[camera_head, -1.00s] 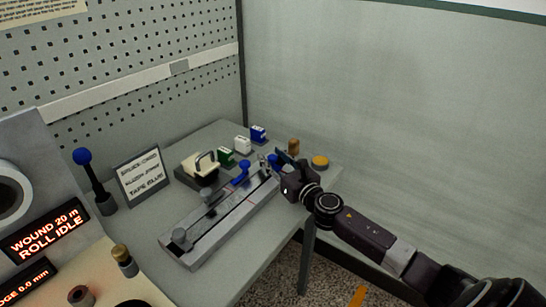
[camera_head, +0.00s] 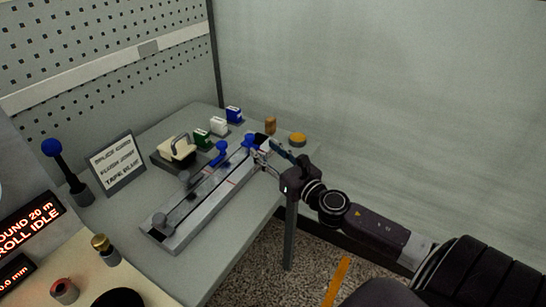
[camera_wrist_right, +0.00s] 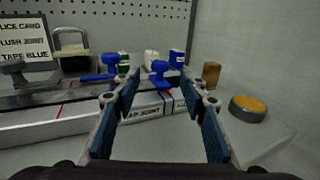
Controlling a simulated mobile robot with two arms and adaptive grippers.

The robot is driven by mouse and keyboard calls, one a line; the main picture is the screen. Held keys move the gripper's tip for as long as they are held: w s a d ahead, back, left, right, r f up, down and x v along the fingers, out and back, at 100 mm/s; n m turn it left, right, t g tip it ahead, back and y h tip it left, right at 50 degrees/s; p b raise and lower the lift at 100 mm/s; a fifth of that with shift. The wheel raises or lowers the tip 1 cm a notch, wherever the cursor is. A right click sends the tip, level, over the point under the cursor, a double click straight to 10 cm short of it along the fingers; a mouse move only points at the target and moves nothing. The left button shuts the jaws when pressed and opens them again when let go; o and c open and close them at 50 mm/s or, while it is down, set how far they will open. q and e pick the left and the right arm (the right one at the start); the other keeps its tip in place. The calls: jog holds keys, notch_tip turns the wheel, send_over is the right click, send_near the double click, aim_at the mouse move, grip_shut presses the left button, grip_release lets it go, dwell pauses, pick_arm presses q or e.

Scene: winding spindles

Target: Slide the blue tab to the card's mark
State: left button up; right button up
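A long grey splice rail (camera_head: 205,208) lies along the bench and carries two blue-knobbed pieces. One blue tab (camera_head: 249,141) is near the far end. The other blue piece (camera_head: 220,154) is further along toward the middle. My right gripper (camera_head: 266,151) is beside the far end of the rail. In the right wrist view its fingers are open and empty, with a blue tab (camera_wrist_right: 159,74) seen beyond and between them. The splice card (camera_head: 117,161) reads flush joint, tape blue. Red marks and a "lap joint" label (camera_wrist_right: 143,112) show on the rail's front. My left gripper is not in view.
Green (camera_head: 202,138), white (camera_head: 218,126) and blue (camera_head: 234,115) blocks stand behind the rail, next to a cream handled block (camera_head: 176,149). A blue-knobbed lever (camera_head: 62,165) stands left.

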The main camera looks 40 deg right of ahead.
jog(key=shift+s, duration=1.55)
